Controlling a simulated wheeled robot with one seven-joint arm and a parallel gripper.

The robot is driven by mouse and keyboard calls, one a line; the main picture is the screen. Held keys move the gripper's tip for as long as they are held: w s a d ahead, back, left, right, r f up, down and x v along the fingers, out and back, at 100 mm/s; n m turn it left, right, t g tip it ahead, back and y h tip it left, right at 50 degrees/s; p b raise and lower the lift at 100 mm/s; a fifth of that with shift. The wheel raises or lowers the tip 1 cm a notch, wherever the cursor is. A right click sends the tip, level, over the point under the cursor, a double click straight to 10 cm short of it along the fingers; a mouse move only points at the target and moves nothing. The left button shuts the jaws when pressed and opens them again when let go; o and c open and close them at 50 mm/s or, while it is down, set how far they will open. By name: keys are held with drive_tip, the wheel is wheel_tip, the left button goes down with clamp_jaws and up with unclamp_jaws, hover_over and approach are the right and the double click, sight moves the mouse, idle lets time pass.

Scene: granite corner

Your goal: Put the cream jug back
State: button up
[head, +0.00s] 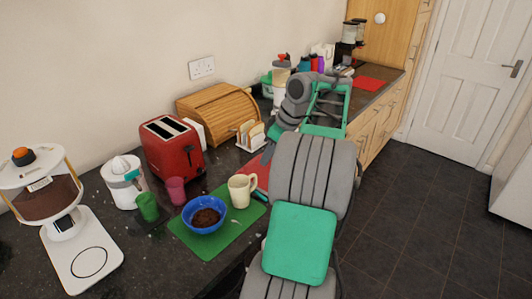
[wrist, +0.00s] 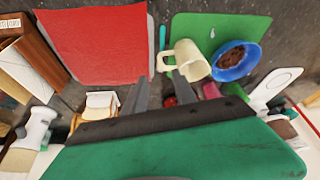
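The cream jug (head: 242,190) stands upright on the green mat (head: 206,248), beside the blue bowl (head: 204,215) with dark brown contents. In the wrist view the jug (wrist: 192,60) shows at upper middle, its handle pointing left, toward the red mat (wrist: 95,45). My gripper (wrist: 160,76) is open and empty, its two dark fingers apart. The fingertips appear just below and left of the jug in the picture, near the handle; I cannot tell whether they touch it. In the head view my arm hides the gripper.
A red toaster (head: 172,146), pink cup (head: 176,190), green cup (head: 147,207), white juicer (head: 123,182) and coffee grinder (head: 40,185) stand left of the mat. A toast rack (head: 250,135) and wooden bread bin (head: 220,112) are behind. The floor at right is clear.

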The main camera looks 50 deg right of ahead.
drive_tip(key=w+a, duration=0.1)
drive_tip(key=a, duration=0.3)
drive_tip(key=w+a+r, duration=0.1)
drive_tip(key=w+a, duration=0.1)
drive_tip(key=a, duration=0.2)
drive_tip(key=w+a, duration=0.2)
drive_tip(key=a, duration=0.1)
drive_tip(key=shift+w+a+r, duration=0.25)
drive_tip(key=shift+a, duration=0.15)
drive_tip(key=s+a+f+m, duration=0.1)
drive_tip(key=s+a+f, duration=0.1)
drive_tip(key=a, duration=0.9)
drive_tip(key=s+a+f+m, duration=0.1)
drive_tip(key=s+a, duration=0.1)
drive_tip(key=a, duration=1)
drive_tip(key=s+a+f+h, duration=0.1)
drive_tip(key=s+a+f, duration=0.3)
drive_tip(key=s, duration=0.4)
drive_tip(key=shift+f+m+g, duration=0.3)
drive_tip(key=shift+f+m, duration=0.1)
drive_tip(key=shift+f, duration=0.5)
drive_tip(key=shift+a, duration=0.1)
